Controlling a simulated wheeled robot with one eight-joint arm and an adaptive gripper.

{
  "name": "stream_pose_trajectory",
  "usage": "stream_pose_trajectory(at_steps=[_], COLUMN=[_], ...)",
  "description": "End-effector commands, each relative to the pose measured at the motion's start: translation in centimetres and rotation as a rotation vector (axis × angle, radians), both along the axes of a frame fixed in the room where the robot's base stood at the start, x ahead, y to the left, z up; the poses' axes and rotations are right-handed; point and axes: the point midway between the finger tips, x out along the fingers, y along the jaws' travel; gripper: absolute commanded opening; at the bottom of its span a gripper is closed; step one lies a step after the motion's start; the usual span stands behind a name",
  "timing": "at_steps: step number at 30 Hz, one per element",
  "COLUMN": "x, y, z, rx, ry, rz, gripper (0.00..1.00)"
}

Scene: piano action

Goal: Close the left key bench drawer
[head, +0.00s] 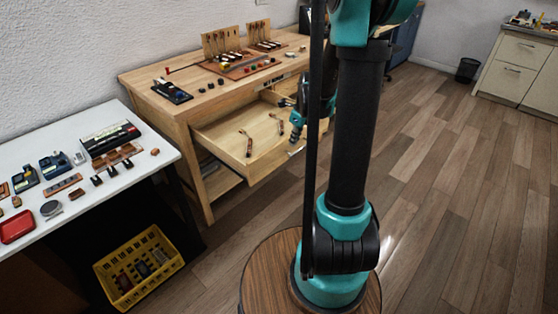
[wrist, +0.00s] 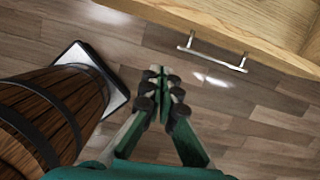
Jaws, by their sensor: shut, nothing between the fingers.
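The left key bench drawer (head: 235,157) is pulled well out of the wooden bench (head: 185,135) in the head view. Several small wood-and-metal pieces lie inside it. In the wrist view its pale wood front (wrist: 235,32) crosses the top right, with a metal bar handle (wrist: 213,58) on it. My gripper (wrist: 160,80) is shut and empty, and its tips appear apart from the handle, below and left of it in the picture. In the head view my gripper (head: 296,130) shows near the right part of the drawer; my arm hides part of that area.
A white table (head: 135,178) with small tools stands at the left, with a yellow crate (head: 150,285) below. Piano parts and a black tool (head: 172,92) rest on the bench top. Wood floor (head: 450,190) at the right is clear up to the cabinets (head: 510,75).

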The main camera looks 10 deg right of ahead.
Motion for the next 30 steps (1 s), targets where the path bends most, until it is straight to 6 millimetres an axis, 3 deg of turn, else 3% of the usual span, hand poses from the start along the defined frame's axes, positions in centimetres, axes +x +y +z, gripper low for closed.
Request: stream_pose_trajectory(at_steps=[8,30], x=[1.0,3.2], y=[-0.2,1.6], z=[-1.0,-10.1], rx=[0.026,0.025], ry=[0.019,0.018], rz=[-0.095,-0.089], gripper=[0.00,0.00])
